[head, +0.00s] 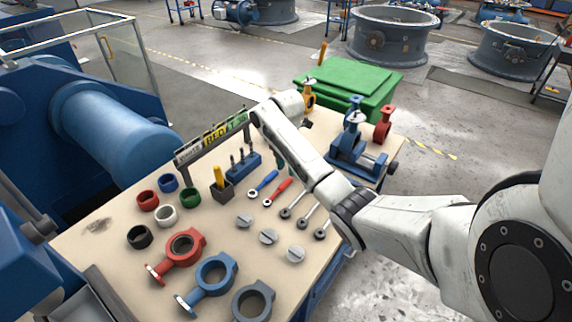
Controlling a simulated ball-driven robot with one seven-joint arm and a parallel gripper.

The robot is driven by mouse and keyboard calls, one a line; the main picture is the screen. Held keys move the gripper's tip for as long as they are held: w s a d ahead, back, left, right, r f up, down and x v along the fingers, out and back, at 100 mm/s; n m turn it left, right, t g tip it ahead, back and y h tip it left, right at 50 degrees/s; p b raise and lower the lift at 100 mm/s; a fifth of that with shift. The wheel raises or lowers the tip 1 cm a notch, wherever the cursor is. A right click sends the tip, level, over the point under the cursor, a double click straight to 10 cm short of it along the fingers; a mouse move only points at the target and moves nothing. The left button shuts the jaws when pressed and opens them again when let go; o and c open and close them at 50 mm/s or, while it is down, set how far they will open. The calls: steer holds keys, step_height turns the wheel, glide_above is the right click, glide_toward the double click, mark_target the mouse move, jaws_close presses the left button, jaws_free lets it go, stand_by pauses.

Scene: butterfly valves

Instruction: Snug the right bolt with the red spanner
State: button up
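The red spanner (278,190) lies on the workbench among a row of spanners, between a blue-handled spanner (264,183) and grey ones. A blue butterfly valve (353,116) stands upright in the blue vise (357,160) at the bench's far right. Its bolts are too small to tell apart. My arm reaches across the bench from the right, and its white wrist (289,103) is bent over the back of the bench, left of the vise. The red spanner lies in front of and below my wrist.
The wooden bench (97,252) also carries coloured rings, grey discs (268,237), loose valve bodies (215,273), a blue bit holder (243,164) and a sign rack (212,138). A red valve (384,125) stands behind the vise. A green crate (350,78) stands beyond the bench.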

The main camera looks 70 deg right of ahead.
mark_target(287, 181)
step_height(287, 181, down, 3)
steer(key=shift+f+b, duration=0.1)
steer(key=shift+b, duration=0.95)
steer(key=shift+f+b, duration=0.45)
steer(key=shift+f, duration=0.9)
jaws_close()
steer(key=shift+c, duration=2.2)
jaws_free()
jaws_close()
